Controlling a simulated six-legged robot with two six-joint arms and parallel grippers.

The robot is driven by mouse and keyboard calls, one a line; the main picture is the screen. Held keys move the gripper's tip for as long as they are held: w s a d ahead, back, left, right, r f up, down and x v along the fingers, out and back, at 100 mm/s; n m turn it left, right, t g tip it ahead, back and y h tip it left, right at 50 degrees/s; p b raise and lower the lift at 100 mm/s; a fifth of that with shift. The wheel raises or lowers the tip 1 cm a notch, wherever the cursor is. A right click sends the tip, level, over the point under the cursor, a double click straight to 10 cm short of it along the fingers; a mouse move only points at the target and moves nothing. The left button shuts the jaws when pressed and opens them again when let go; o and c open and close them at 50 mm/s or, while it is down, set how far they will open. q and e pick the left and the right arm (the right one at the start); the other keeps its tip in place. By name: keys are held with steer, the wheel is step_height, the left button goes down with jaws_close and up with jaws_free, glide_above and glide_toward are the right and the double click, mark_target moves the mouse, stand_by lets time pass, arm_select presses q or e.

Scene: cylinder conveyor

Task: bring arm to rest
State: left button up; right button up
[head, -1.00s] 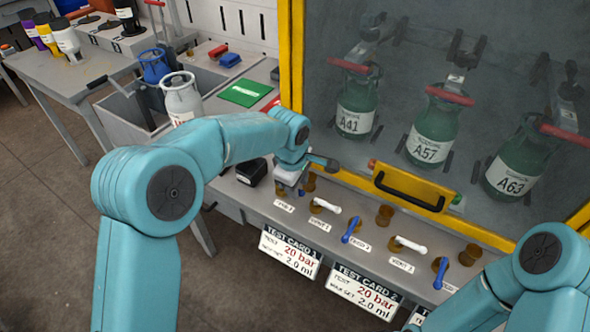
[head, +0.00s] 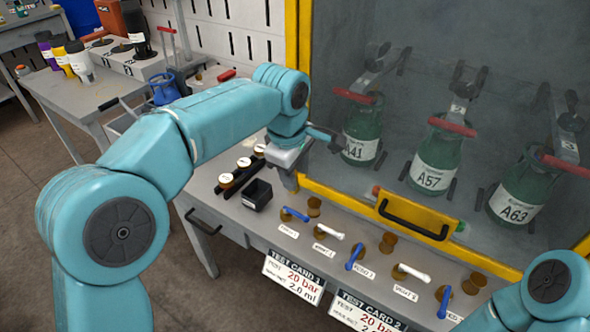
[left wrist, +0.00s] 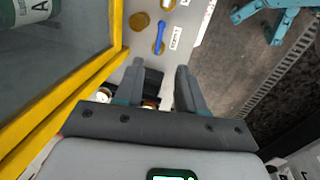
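My left arm crosses the left half of the head view, raised over the bench. Its gripper (head: 300,165) hangs beside the yellow frame of the cabinet, with its fingers mostly hidden by the wrist. In the left wrist view the two dark fingers of my left gripper (left wrist: 160,88) stand apart with nothing between them. Only a part of my right arm (head: 548,285) shows at the lower right of the head view; its gripper is out of frame.
Green cylinders A41 (head: 362,146), A57 (head: 436,165) and A63 (head: 517,200) stand behind the cabinet window (head: 400,70). Blue and white valve levers (head: 355,257) line the bench front. A small black box (head: 257,197) sits left of them. A blue cylinder (head: 163,90) stands behind my arm.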

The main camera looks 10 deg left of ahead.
arm_select(q)
steer(key=s+a+f+g+p, duration=0.1)
steer(key=s+a+f+g, duration=0.2)
steer(key=f, duration=0.6)
steer(key=s+a+f+g+p, duration=0.2)
steer(key=s+a+f, duration=0.15)
steer(key=f, duration=0.55)
steer(key=s+d+f+m+t+h, duration=0.1)
steer(key=s+d+f+m, duration=0.1)
steer(key=s+f+m, duration=0.4)
steer(key=s+d+f+m+t+h+p, duration=0.1)
steer(key=s+f+m, duration=0.5)
steer(key=s, duration=0.8)
step_height(320, 180, down, 3)
steer(key=d+t+h, duration=0.1)
steer(key=d, duration=0.1)
steer(key=shift+d+f, duration=0.2)
steer(key=shift+d, duration=0.15)
